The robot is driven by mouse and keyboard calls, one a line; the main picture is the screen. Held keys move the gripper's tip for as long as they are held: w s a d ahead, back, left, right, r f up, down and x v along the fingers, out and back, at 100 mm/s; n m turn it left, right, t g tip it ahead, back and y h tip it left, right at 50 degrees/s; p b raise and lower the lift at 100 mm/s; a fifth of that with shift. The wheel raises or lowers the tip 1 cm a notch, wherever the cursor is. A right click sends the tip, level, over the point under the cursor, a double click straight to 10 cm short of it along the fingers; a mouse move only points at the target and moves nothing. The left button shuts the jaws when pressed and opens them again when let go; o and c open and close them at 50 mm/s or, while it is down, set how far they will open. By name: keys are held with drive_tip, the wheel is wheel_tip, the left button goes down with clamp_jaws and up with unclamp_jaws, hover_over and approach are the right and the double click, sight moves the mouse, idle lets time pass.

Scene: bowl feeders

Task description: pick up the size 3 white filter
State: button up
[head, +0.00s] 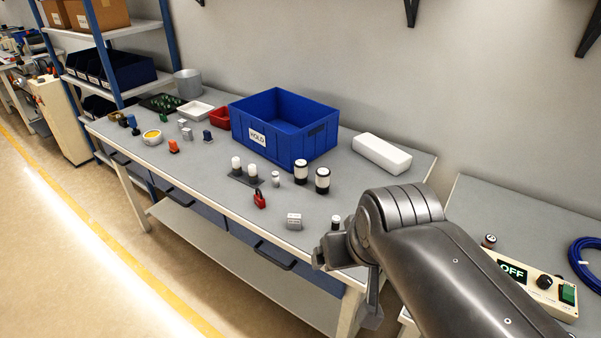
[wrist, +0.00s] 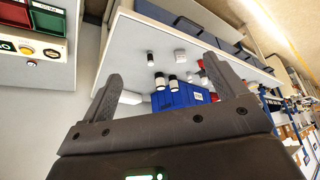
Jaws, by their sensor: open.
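Several white filters of different sizes are on the workbench; I cannot read any size marks. Two larger white filters with dark bands, one (head: 300,172) and another (head: 322,181), stand in front of the blue bin; they also show in the wrist view (wrist: 160,81). A smaller white piece (head: 276,179) stands left of them. Two white-topped cylinders (head: 252,171) sit on a dark holder. A small white-topped piece (head: 336,221) stands near the bench's right front, beside my arm. My gripper (wrist: 162,66) is open and empty, apart from all of them.
A blue bin labelled HOLD (head: 256,137) stands behind the filters, with a white box (head: 381,153) to its right. A red padlock (head: 259,199) and grey block (head: 294,221) lie near the front. A control box (head: 537,285) is on the right table.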

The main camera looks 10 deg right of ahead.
drive_tip(key=c, duration=0.4)
drive_tip(key=shift+o, duration=0.2)
drive_tip(key=w+r, duration=0.4)
drive_tip(key=w, duration=1.1)
drive_tip(key=m+g, duration=0.1)
hover_over(302, 166)
drive_tip(key=s, duration=0.3)
wheel_tip(302, 166, down, 16)
drive_tip(key=f, duration=0.1)
drive_tip(key=shift+h, duration=0.3)
drive_tip(key=x, duration=0.5)
drive_tip(key=shift+w+a, duration=0.2)
drive_tip(key=shift+w+x, duration=0.15)
drive_tip(key=shift+x, duration=1.3)
drive_tip(key=shift+w+x, duration=0.15)
drive_tip(key=shift+x, duration=1.25)
